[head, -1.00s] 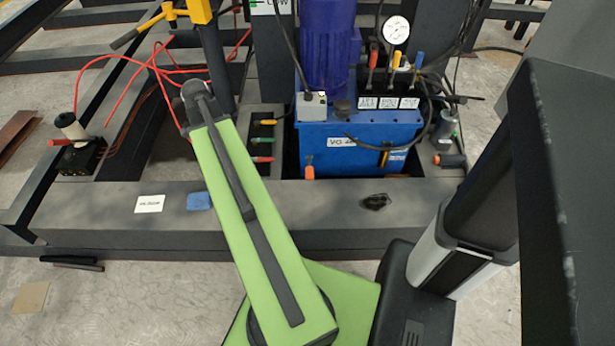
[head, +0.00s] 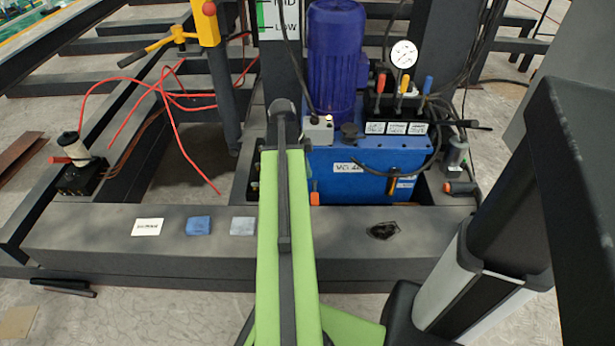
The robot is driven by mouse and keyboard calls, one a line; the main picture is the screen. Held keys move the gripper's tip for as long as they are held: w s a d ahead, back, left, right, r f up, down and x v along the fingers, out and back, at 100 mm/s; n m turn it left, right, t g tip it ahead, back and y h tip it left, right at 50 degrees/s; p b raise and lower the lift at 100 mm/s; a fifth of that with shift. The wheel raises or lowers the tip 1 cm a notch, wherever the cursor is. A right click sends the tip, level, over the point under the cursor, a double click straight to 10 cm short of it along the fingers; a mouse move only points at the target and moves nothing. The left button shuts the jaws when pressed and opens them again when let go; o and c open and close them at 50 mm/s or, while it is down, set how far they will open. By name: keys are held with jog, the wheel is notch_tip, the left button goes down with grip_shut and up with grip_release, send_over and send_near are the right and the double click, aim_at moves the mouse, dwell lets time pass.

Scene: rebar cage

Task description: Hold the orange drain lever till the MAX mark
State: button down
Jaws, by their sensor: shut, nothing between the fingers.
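An orange lever or handle (head: 314,198) shows at the lower front left of the blue tank, just right of my green forearm. A second orange handle (head: 460,187) lies low at the right of the tank. I cannot tell which is the drain lever. A scale panel (head: 279,18) at the top edge shows MID and LOW lines with a green bar; a MAX mark is not seen. My forearm reaches up the middle, and its dark end is in front of the tank's left side. My gripper is not visible beyond it.
The blue hydraulic unit (head: 360,165) carries a blue motor (head: 337,60), a gauge (head: 404,54) and red, yellow (head: 403,84) and blue levers. A dark beam (head: 100,232) runs across the front. A yellow hand pump (head: 206,22) and red hoses are at the left.

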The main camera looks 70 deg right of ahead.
aim_at(315, 199)
jog(key=b+x, duration=0.3)
jog(key=x, duration=0.1)
jog(key=b+x, duration=0.4)
jog(key=w+b+x, duration=0.1)
jog(key=b+x, duration=0.2)
jog(key=x, duration=0.1)
jog(key=shift+a+f, duration=0.15)
jog(key=shift+a, duration=0.05)
